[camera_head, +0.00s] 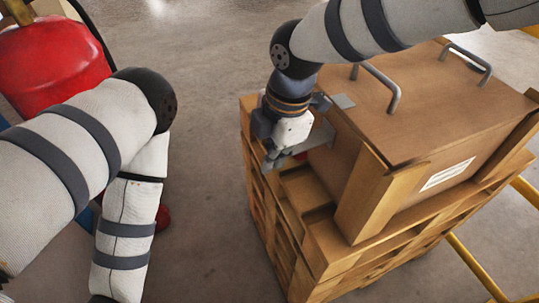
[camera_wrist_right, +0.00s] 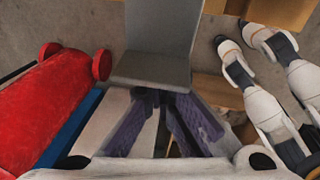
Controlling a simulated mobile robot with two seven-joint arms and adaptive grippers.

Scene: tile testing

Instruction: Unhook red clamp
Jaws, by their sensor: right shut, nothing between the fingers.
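No red clamp can be made out in either view. My right gripper (camera_head: 280,158) is at the left side of a brown box (camera_head: 430,100), beside a grey metal bracket (camera_head: 316,143). In the right wrist view its dark fingers (camera_wrist_right: 162,97) come together at the lower edge of the grey bracket (camera_wrist_right: 150,68), which hides their tips. The gripper is shut with nothing between the fingers. Whether it touches the bracket I cannot tell. My left arm runs down the left of the head view, and its gripper is out of frame.
The box has two grey handles (camera_head: 380,87) on top and stands on a wooden pallet (camera_head: 330,262). A large red cylinder (camera_head: 50,62) stands at the far left and also shows in the wrist view (camera_wrist_right: 58,108). Yellow rails (camera_head: 470,268) run at right. Bare floor (camera_head: 210,235) lies between.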

